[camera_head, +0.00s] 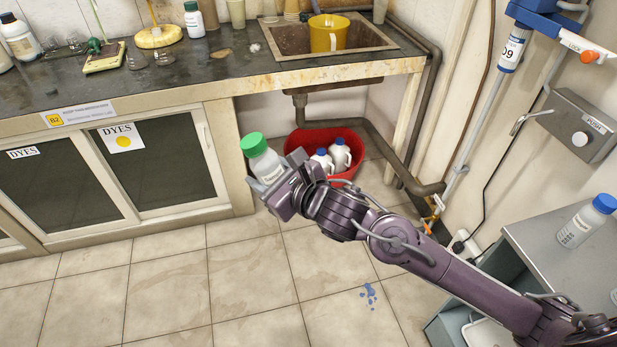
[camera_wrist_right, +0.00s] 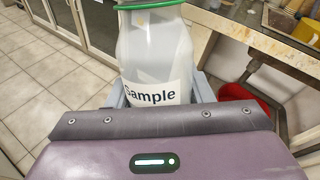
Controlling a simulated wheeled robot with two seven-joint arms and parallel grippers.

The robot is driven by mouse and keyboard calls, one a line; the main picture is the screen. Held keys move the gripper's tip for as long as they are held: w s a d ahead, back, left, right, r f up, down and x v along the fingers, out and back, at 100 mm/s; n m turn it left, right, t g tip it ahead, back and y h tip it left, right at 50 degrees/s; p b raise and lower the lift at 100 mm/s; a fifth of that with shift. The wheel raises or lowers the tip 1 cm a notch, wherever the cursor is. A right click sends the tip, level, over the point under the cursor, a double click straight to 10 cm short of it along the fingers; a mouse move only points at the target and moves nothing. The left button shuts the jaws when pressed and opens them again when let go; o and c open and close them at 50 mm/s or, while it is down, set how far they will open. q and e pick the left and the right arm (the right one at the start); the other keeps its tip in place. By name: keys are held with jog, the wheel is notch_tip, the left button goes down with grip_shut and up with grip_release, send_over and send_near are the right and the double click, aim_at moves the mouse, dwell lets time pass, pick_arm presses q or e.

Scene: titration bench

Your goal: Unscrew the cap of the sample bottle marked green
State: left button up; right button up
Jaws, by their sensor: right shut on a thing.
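The sample bottle (camera_head: 265,165) is white and translucent with a green cap (camera_head: 253,144) on top. In the head view it is held in the air in front of the bench, tilted a little. My right gripper (camera_head: 277,187) is shut around the bottle's body. In the right wrist view the bottle (camera_wrist_right: 155,60) stands between the fingers with its "Sample" label facing the camera. The green cap (camera_wrist_right: 150,4) is cut off by the top edge there, and it sits on the bottle in the head view. My left gripper is not in view.
The dark bench top (camera_head: 140,75) carries bottles, flasks and cups at the back. A sink (camera_head: 290,38) holds a yellow jug (camera_head: 328,34). A red tub (camera_head: 350,174) with white bottles stands on the floor behind my gripper. A blue-capped bottle (camera_head: 586,222) stands on a grey surface at right.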

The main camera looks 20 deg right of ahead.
jog(key=w+a+n+g, duration=0.3)
jog(key=a+n+g, duration=0.1)
jog(key=n, duration=0.1)
jog(key=w+d+r+n+h, duration=0.2)
jog(key=w+d+r, duration=0.1)
jog(key=d, duration=0.4)
jog(key=shift+w+g, duration=0.3)
jog(key=shift+w, duration=0.25)
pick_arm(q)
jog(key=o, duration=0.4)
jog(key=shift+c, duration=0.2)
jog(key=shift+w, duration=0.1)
